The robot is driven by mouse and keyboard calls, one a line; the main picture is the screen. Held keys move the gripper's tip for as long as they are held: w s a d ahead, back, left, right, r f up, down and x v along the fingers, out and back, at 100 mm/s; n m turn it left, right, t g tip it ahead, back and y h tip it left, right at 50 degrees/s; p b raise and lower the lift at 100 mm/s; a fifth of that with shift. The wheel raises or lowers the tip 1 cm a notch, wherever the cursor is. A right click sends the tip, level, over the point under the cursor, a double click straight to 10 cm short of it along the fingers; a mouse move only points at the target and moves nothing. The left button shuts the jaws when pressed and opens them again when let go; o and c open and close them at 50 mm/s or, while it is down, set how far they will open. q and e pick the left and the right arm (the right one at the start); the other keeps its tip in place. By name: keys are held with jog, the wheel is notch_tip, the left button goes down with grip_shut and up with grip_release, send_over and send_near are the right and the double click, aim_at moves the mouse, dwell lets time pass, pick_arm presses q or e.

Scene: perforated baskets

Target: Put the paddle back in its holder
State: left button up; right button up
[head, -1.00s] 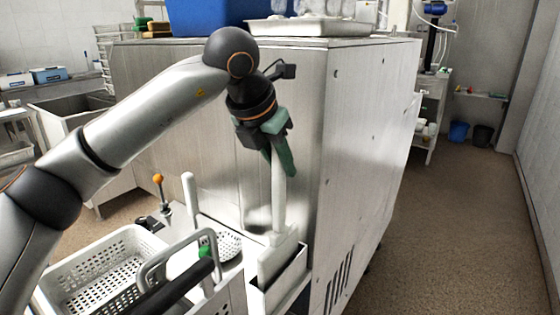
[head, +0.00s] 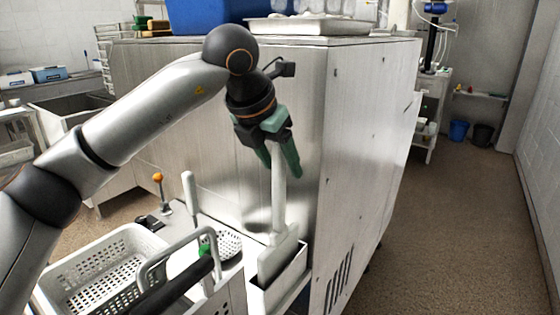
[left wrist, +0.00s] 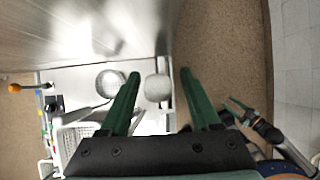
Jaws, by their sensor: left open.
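The paddle (head: 278,205) is white with a long handle. It stands nearly upright, its wide lower end in the pale open-topped holder (head: 285,278) against the steel cabinet. The holder hides the bottom of the paddle. My left gripper (head: 279,168) is open at the top of the handle, with its green fingers on either side. In the left wrist view the rounded handle end (left wrist: 157,88) shows between the spread fingers, with gaps on both sides. My right gripper (left wrist: 237,111) shows small at the right of the left wrist view; its opening is unclear.
A white perforated basket (head: 100,268) and a round perforated skimmer (head: 229,246) are left of the holder. An orange-knobbed lever (head: 158,178) stands behind them. The steel cabinet (head: 220,120) rises close behind the paddle. The floor to the right is open.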

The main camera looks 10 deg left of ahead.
pick_arm(q)
jog(key=v, duration=1.2)
jog(key=shift+r+p, duration=0.15)
jog(key=shift+p, duration=0.2)
